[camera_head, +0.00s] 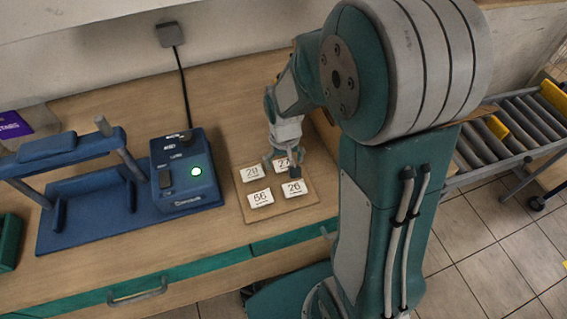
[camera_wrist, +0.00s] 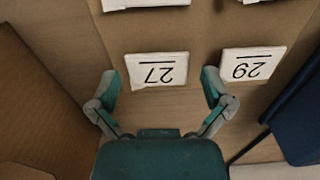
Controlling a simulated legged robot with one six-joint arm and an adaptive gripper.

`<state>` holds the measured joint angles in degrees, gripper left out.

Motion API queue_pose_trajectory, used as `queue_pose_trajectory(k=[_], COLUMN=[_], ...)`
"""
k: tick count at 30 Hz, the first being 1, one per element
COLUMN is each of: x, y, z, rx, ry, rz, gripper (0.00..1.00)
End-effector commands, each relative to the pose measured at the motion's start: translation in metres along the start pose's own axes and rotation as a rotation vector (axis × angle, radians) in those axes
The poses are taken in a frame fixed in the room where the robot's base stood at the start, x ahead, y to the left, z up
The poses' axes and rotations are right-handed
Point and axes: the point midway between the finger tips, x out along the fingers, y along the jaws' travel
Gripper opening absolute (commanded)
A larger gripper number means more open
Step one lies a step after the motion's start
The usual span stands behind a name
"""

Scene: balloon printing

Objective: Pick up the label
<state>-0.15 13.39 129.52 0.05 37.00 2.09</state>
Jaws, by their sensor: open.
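Several white number labels lie flat on a brown board (camera_head: 277,214) on the wooden table. The label 27 (camera_head: 279,166) is at the board's back right, partly hidden by my gripper (camera_head: 283,168). In the wrist view, my gripper (camera_wrist: 159,78) is open and empty, with its green fingers on either side of the label 27 (camera_wrist: 157,70). I cannot tell how high the fingers are above it. The label 29 (camera_wrist: 252,63) lies beside it, back left in the head view (camera_head: 250,173). The label 26 (camera_head: 294,189) and another label (camera_head: 260,198) lie in the front row.
A blue frame stand (camera_head: 82,222) is further left. A roller conveyor (camera_head: 510,128) is at the right. In the wrist view, a brown cardboard-like surface (camera_wrist: 35,110) lies close on the left.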

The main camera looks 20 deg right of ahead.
Motion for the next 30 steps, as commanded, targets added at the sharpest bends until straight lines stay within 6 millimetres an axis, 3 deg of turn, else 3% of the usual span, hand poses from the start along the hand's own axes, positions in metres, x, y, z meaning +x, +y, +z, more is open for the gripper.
queue_pose_trajectory(k=[17, 18, 22, 30], x=[0.0046, 0.0045, 0.0045, 0.0045], y=[-0.0005, -0.0005, -0.0005, -0.0004], z=[0.0002, 0.0002, 0.0002, 0.0002], rx=[0.000, 0.000, 0.000, 0.000], ry=[-0.001, -0.001, -0.001, -0.001], rz=[0.001, 0.001, 0.001, 0.001], gripper=[1.00, 0.85, 0.67, 0.64])
